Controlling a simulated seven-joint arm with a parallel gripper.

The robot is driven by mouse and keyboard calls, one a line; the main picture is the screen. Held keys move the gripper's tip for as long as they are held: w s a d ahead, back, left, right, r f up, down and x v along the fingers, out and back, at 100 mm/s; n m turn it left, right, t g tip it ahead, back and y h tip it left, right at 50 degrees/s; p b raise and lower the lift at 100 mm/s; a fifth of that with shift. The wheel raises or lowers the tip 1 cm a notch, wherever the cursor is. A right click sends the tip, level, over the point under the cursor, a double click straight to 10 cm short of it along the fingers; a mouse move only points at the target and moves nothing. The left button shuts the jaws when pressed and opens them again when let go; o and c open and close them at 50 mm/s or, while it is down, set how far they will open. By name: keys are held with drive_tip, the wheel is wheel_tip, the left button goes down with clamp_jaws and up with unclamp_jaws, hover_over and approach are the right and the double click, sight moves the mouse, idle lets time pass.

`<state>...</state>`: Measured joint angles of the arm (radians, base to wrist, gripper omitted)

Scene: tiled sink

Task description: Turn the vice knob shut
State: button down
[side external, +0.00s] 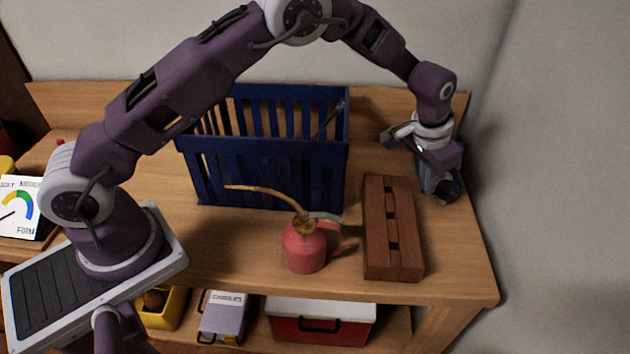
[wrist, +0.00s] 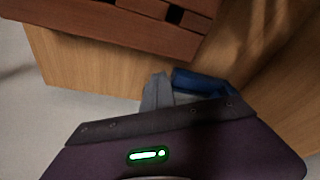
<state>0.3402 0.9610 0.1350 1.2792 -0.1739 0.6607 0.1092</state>
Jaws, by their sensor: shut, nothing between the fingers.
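My gripper (side external: 428,170) is at the right end of the wooden bench, behind and right of the brown slatted block. In the wrist view its grey fingers (wrist: 158,92) are together and hold nothing. A small blue-grey object with a dark round end (side external: 447,190), apparently the vice with its knob, is just under my gripper. A blue part (wrist: 200,82) shows right beside the fingers in the wrist view, mostly hidden behind the gripper body. I cannot tell whether the fingers touch it, nor how far the vice is open.
The brown block (side external: 378,235) lies close by on the bench (side external: 240,272). A red oil can (side external: 304,246) with a long spout stands left of it. A blue slatted crate (side external: 265,170) stands behind. The bench's right edge is close to my gripper.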

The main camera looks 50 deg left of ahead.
drive_tip(key=shift+d+r, duration=1.1)
drive_tip(key=shift+r, duration=2.25)
wheel_tip(320, 180, down, 7)
drive_tip(key=shift+s+r, duration=0.1)
drive_tip(key=shift+w+a, duration=0.25)
drive_tip(key=shift+a, duration=0.1)
drive_tip(key=shift+s+a, duration=0.1)
drive_tip(key=shift+s, duration=0.25)
wheel_tip(320, 180, up, 6)
